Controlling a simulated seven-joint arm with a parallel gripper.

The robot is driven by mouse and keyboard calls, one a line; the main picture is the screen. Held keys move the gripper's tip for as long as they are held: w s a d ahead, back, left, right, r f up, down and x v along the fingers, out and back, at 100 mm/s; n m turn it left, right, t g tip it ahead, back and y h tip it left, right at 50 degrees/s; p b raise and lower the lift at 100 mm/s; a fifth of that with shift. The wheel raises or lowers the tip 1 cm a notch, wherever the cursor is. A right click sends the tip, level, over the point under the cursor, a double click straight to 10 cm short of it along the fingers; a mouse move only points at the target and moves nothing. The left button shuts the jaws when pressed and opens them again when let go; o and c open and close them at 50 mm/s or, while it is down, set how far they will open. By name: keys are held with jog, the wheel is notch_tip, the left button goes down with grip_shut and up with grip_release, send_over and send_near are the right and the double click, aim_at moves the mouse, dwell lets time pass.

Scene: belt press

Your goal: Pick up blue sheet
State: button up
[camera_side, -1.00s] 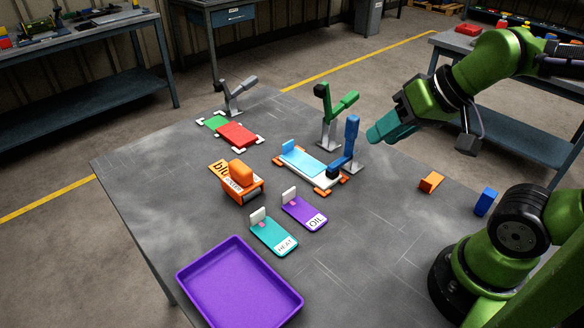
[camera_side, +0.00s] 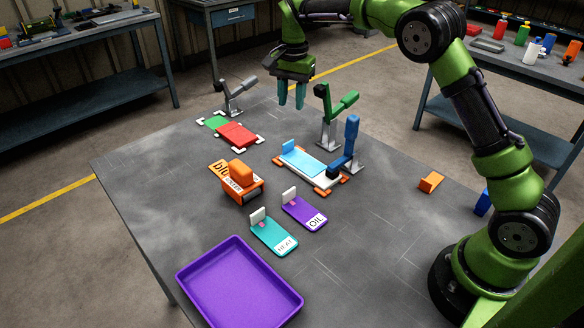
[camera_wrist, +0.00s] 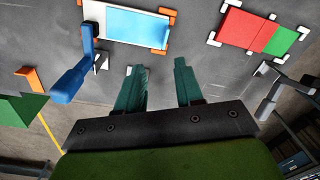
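The blue sheet (camera_side: 302,162) is light blue and lies on a white plate (camera_side: 322,178) between orange corner pieces, with a small blue upright tab at its far left end. It also shows in the wrist view (camera_wrist: 138,23). A blue lever clamp (camera_side: 349,145) stands at the plate's right side; it also shows in the wrist view (camera_wrist: 75,75). My gripper (camera_side: 291,96) points down, well above the table and behind the plate in the side view. Its teal fingers (camera_wrist: 160,85) are apart with nothing between them.
A green lever clamp (camera_side: 330,118) stands close to my gripper. A red and green sheet pair (camera_side: 237,135) lies left. An orange block (camera_side: 240,177), teal card (camera_side: 273,235), purple card (camera_side: 305,213) and purple tray (camera_side: 208,268) are in front. The right foreground table is mostly clear.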

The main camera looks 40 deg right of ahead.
jog(key=w+m, duration=0.2)
jog(key=w, duration=0.1)
jog(key=m, duration=0.3)
send_near(288, 143)
jog(key=f, duration=0.3)
jog(key=w+f, duration=0.1)
jog(key=f, duration=0.1)
jog(key=shift+a, duration=0.4)
jog(key=f, duration=0.2)
jog(key=d+f, duration=0.1)
jog(key=f, duration=0.1)
jog(key=shift+s+f, duration=0.15)
jog(key=shift+s, duration=0.1)
jog(key=shift+f, duration=0.5)
grip_shut()
